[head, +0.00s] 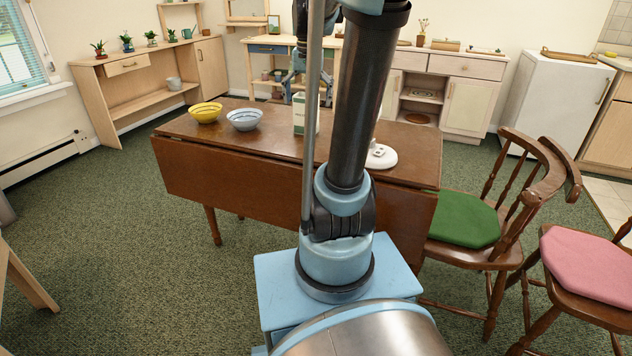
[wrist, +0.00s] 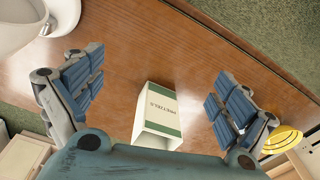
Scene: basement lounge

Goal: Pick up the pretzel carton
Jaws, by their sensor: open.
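The pretzel carton (head: 299,116) is white and green and stands upright on the brown table (head: 200,152). My arm hides part of it in the head view. In the wrist view the carton (wrist: 160,104) shows the word PRETZELS and lies between my two spread fingers. My gripper (wrist: 158,88) is open and empty, with a finger on each side of the carton and apart from it in the picture. In the head view my gripper (head: 298,75) shows above the carton, partly behind my arm.
A yellow bowl (head: 206,112) and a blue-white bowl (head: 244,120) stand left of the carton. A white round-based object (head: 381,157) stands to its right, partly hidden by my arm. Chairs with a green cushion (head: 462,221) and a pink cushion (head: 587,262) are at the right.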

